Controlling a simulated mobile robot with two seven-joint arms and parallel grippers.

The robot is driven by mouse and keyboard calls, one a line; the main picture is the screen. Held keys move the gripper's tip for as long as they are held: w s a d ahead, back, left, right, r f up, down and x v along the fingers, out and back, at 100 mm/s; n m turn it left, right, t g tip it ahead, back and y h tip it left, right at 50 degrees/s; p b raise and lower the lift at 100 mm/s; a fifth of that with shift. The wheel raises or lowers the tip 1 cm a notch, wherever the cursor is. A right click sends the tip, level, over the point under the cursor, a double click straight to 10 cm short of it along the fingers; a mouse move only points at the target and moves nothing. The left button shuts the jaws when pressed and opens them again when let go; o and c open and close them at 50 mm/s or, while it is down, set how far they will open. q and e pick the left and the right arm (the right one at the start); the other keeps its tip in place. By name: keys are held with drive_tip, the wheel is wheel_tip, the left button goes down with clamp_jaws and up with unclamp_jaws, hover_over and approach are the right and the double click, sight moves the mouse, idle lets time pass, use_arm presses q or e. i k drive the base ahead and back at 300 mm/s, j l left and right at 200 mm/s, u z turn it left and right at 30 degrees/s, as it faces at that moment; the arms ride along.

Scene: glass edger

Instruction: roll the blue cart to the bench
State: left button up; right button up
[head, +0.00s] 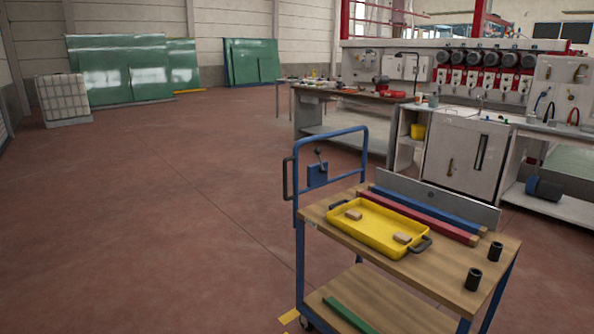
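The blue cart (311,255) stands upright on the floor in the lower right of the head view. It has a blue push handle (330,136) at its left end and two wooden shelves. The bench (342,94), a long worktable with small items on its top, stands behind the cart, with floor between them. Neither of my grippers is in view.
A yellow tray (358,228) with two small blocks, red and blue bars, and two dark cylinders (474,279) lie on the cart's top. A glass-edging machine (467,155) stands at right. A white caged tank (62,98) stands far left. The left floor is clear.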

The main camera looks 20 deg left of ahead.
sight(459, 277)
drive_tip(key=i+j+z, duration=0.1)
drive_tip(key=i+j, duration=0.15)
drive_tip(key=i, duration=0.3)
drive_tip(key=i+j+z, duration=0.1)
drive_tip(key=i+j, duration=0.25)
drive_tip(key=i, duration=0.2)
